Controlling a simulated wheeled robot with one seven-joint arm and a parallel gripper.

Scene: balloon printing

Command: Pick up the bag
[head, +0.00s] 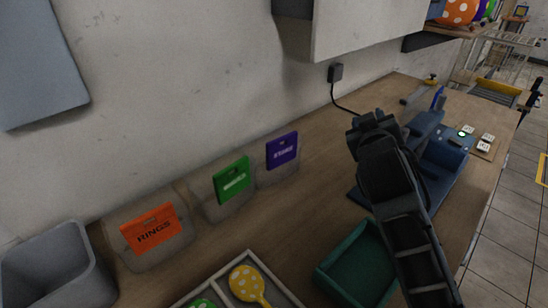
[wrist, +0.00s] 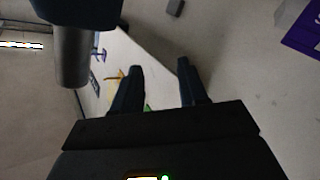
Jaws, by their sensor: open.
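Three clear bags with coloured header cards stand against the wall at the back of the wooden bench in the head view. The orange-topped bag (head: 151,230), with a card reading "RINGS", is at the left. The green-topped bag (head: 232,182) is in the middle and the purple-topped bag (head: 282,152) is to its right. My gripper (head: 368,121) is raised over the bench, to the right of all the bags and apart from them. In the wrist view my gripper (wrist: 158,85) is open and empty, and a purple card (wrist: 303,38) shows at the right edge.
A grey bin (head: 58,272) is at the left. A divided tray (head: 262,264) with dotted balloon shapes and a green tray (head: 352,272) are at the front. A blue machine (head: 446,150) stands right of my arm. A wall cabinet (head: 365,28) hangs above the bench.

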